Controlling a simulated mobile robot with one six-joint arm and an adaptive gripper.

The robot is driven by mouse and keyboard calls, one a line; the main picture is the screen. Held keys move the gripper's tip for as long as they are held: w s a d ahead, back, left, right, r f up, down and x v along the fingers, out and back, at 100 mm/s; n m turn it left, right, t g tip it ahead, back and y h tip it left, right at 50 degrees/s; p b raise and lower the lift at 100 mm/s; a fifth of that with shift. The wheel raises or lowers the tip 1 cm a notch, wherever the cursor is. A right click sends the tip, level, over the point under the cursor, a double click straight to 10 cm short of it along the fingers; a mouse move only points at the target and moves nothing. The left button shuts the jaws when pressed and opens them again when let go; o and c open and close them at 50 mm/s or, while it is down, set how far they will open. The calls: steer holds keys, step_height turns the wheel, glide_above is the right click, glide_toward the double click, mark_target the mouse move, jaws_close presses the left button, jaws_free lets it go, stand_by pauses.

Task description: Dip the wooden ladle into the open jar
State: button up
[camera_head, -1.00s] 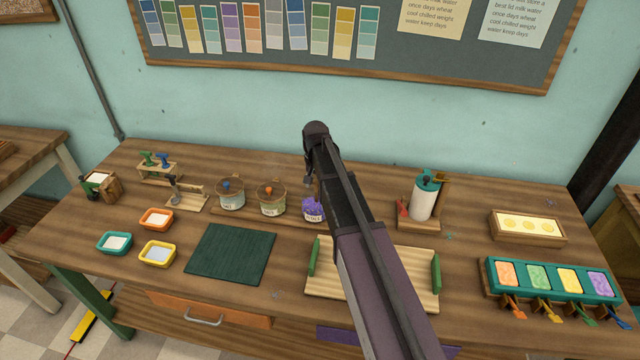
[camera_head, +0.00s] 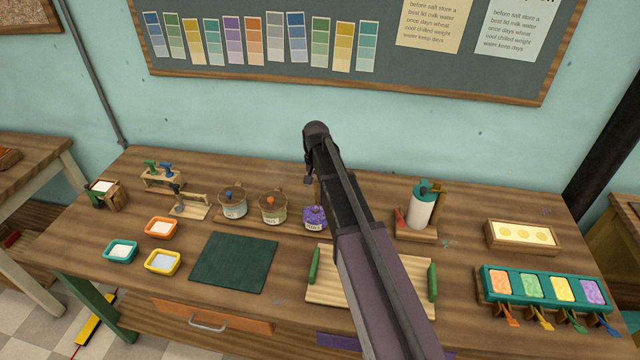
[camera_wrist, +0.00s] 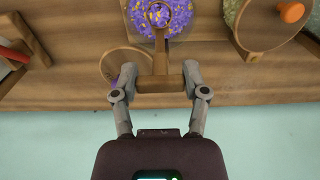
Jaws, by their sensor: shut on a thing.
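The open jar (camera_head: 314,220) stands in the row of jars, partly behind my arm. In the wrist view the open jar (camera_wrist: 138,20) is full of purple and yellow bits. My gripper (camera_wrist: 160,84) is shut on the crosspiece of the wooden ladle (camera_wrist: 160,50). The ladle's bowl overlaps the jar's mouth, with purple bits showing within its outline; I cannot tell how deep it sits. In the head view a strip of the ladle (camera_head: 317,188) shows above the jar, and my arm hides most of the gripper.
Two jars with lids, a blue-knobbed one (camera_head: 233,203) and an orange-knobbed one (camera_head: 273,207), stand left of the open jar. A round wooden disc (camera_wrist: 113,64) lies beside it. A teal-and-white dispenser (camera_head: 422,208) stands right of my arm. The dark green mat (camera_head: 234,262) is bare.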

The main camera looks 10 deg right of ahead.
steer(key=shift+r+p, duration=1.9)
steer(key=shift+r, duration=0.2)
